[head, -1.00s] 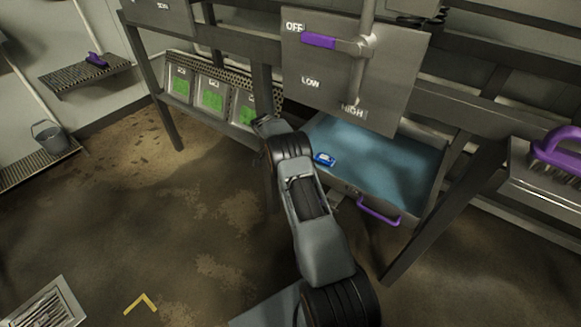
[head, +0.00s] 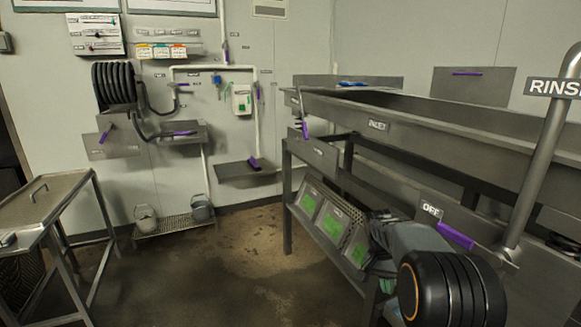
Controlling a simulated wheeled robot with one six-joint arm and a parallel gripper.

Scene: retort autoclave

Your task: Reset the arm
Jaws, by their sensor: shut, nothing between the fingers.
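My arm reaches in from the lower right of the head view, with a large black joint nearest the camera. Its grey forearm points away toward the sloped panels under the long steel bench. My gripper (head: 378,217) is at the far end of the arm, small and dark beside these panels. It is shut and holds nothing. Its fingertips are hard to make out, and the black joint and forearm hide part of the bench's lower side.
The long steel bench (head: 400,118) fills the right. A purple lever (head: 455,236) by an OFF label and a RINSE post (head: 535,150) stand close to my arm. A steel table (head: 45,205) is at left, buckets (head: 202,208) at the back wall. The middle floor is clear.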

